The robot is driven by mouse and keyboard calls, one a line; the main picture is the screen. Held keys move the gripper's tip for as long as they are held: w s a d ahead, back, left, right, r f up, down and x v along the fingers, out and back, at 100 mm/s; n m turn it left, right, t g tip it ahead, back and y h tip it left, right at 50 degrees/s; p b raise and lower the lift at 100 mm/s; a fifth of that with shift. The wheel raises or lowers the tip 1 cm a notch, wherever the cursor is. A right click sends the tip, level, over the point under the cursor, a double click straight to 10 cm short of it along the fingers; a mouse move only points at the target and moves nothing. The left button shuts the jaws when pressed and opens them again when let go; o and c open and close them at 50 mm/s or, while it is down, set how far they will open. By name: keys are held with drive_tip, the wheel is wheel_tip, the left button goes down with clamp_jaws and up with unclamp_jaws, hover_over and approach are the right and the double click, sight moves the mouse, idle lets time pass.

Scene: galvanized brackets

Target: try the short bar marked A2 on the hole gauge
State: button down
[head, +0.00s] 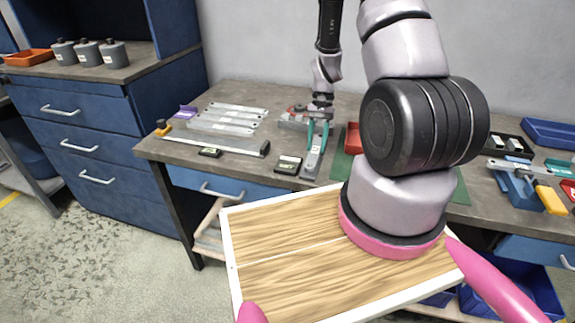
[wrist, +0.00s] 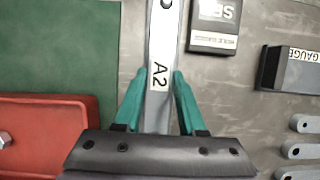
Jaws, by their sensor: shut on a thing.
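The short bar marked A2 (wrist: 163,40) is grey metal with a white label and a hole near the top edge of the wrist view. My gripper (wrist: 159,75) has its teal fingers shut on the bar's two sides, by the label. In the head view my gripper (head: 317,134) is over the front part of the bench, and the bar (head: 313,165) points toward the bench's front edge. I cannot tell whether the bar touches the bench. A dark block labelled GAUGE (wrist: 290,72) is to the right in the wrist view, apart from the bar; its far end is cut off.
A small black block with a label (wrist: 214,28) lies close beside the bar, also in the head view (head: 288,164). Several flat bars (head: 228,118) lie on the left of the bench. A red tray (wrist: 40,135) stands by a green mat (wrist: 60,50) on the other side.

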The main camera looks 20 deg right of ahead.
idle(0.4)
drive_tip(key=shift+r, duration=2)
drive_tip(key=shift+f, duration=0.15)
drive_tip(key=shift+f, duration=0.35)
drive_tip(key=shift+f, duration=1.5)
idle(1.0)
drive_tip(key=shift+c, duration=2.1)
unclamp_jaws()
